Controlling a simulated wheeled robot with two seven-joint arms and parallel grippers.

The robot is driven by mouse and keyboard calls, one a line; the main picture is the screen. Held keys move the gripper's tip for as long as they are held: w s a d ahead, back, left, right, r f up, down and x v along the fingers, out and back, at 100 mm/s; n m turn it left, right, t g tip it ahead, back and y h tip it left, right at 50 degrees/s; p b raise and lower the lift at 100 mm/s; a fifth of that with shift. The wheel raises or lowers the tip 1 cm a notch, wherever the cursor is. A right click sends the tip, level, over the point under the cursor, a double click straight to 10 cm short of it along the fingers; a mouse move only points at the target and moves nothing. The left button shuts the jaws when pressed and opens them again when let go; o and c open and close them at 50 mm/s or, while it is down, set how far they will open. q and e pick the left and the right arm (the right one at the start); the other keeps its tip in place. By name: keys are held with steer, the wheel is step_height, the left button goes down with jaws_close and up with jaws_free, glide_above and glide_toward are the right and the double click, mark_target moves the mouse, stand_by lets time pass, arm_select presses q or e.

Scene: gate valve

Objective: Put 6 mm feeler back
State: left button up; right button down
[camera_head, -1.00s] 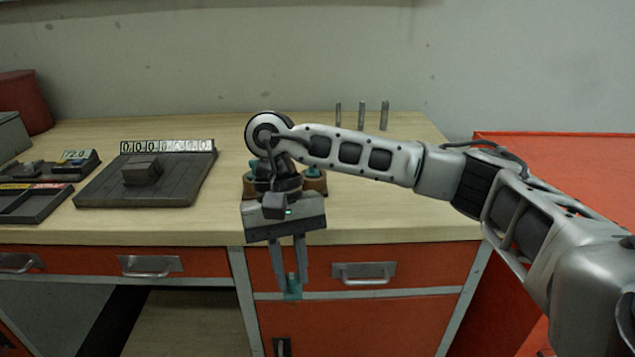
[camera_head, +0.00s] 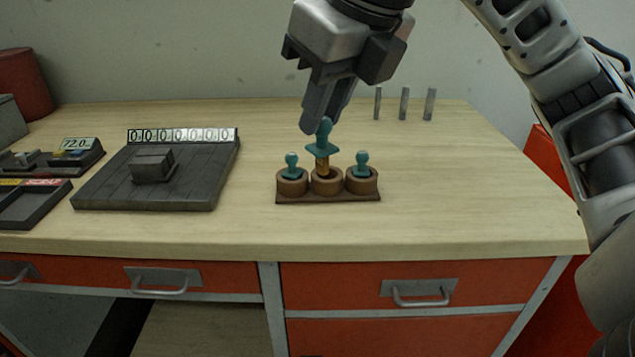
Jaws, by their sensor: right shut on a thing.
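The feeler rack (camera_head: 328,198) stands near the front of the wooden bench, a dark base with three brown round cups in a row. My right gripper (camera_head: 323,122) is shut on the teal knob of a feeler (camera_head: 323,149) above the middle cup. The feeler's brass-coloured shaft points down at the cup's opening, its lower end inside or just behind the rim. Its teal flange is still above the cup and looks slightly tilted. Teal-topped feelers sit in the left cup (camera_head: 292,166) and the right cup (camera_head: 362,166). No size marks are readable. My left gripper is not in view.
A dark plate with a block and a number counter (camera_head: 155,180) lies left of the rack. A gauge tray (camera_head: 75,152) and a dark tray (camera_head: 30,203) are farther left. Three grey pins (camera_head: 404,104) stand behind at right. The bench right of the rack is clear.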

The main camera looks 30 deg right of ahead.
steer(key=shift+w+d+r+m+h, duration=0.15)
steer(key=shift+r+m+h, duration=0.25)
steer(key=shift+m, duration=0.6)
steer(key=shift+w+d+f, duration=0.1)
steer(key=shift+w+d, duration=0.1)
steer(key=shift+w, duration=0.1)
steer(key=shift+w+d+f+b, duration=0.2)
steer(key=shift+w+d+f, duration=1.1)
steer(key=shift+w+f, duration=0.65)
steer(key=shift+w+d+f+b, duration=0.25)
steer(key=shift+w+d+f, duration=1.2)
steer(key=shift+f, duration=0.75)
steer(key=shift+w+d+f+b, duration=0.2)
steer(key=shift+w+d+f, duration=0.95)
steer(key=shift+w+f, duration=0.85)
steer(key=shift+s+f, duration=0.1)
steer(key=shift+f, duration=0.1)
steer(key=c, duration=1.7)
jaws_free()
steer(key=shift+f, duration=0.1)
steer(key=o, duration=0.4)
